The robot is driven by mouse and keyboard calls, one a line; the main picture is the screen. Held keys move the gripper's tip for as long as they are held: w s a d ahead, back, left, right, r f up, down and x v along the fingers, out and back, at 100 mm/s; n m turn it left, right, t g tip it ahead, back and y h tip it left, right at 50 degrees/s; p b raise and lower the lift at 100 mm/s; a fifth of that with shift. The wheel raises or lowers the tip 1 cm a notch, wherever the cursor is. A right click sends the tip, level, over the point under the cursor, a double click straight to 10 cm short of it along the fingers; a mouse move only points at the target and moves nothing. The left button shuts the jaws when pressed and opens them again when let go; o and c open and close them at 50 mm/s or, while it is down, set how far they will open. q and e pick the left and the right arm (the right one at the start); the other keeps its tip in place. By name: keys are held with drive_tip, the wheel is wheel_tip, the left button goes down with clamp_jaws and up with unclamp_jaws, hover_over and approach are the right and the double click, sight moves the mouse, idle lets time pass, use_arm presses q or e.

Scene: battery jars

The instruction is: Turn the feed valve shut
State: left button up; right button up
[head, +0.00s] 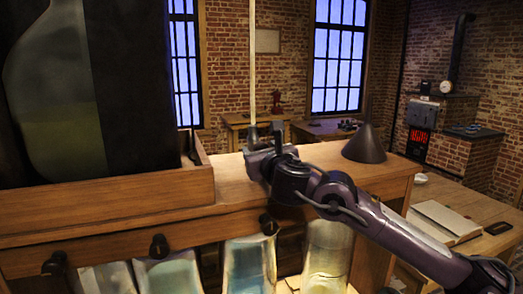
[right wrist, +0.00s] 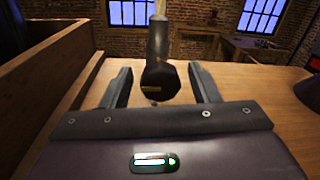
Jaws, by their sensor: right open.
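A dark round knob (right wrist: 160,78) with a yellow line across its face, which looks like the feed valve, sits on a dark upright post in the right wrist view. My right gripper (right wrist: 160,72) is open, with one finger on each side of the knob; I cannot tell whether either touches it. In the head view my right gripper (head: 264,137) is over the wooden shelf top, at the foot of a thin upright rod (head: 252,65). The knob is mostly hidden there by the gripper. My left gripper is not in view.
A wooden tray (head: 100,205) holding a large glass jar (head: 60,100) stands left of the gripper. A dark cone (head: 365,143) stands to the right on the shelf. Dark knobs (head: 158,246) line the shelf front, above several glass jars (head: 248,265). An open book (head: 445,222) lies on a lower table.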

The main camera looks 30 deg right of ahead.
drive_tip(key=c, duration=1)
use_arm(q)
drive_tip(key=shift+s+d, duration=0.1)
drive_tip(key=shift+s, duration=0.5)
use_arm(e)
drive_tip(key=shift+m, duration=0.3)
drive_tip(key=m, duration=0.3)
drive_tip(key=shift+m, duration=0.4)
drive_tip(key=m, duration=0.4)
drive_tip(key=shift+g+y, duration=0.3)
drive_tip(key=m+p, duration=0.1)
drive_tip(key=m, duration=0.3)
drive_tip(key=shift+m+y, duration=0.3)
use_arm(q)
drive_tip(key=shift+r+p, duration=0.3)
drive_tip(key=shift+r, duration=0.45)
use_arm(e)
drive_tip(key=shift+m, duration=2)
drive_tip(key=shift+y, duration=0.3)
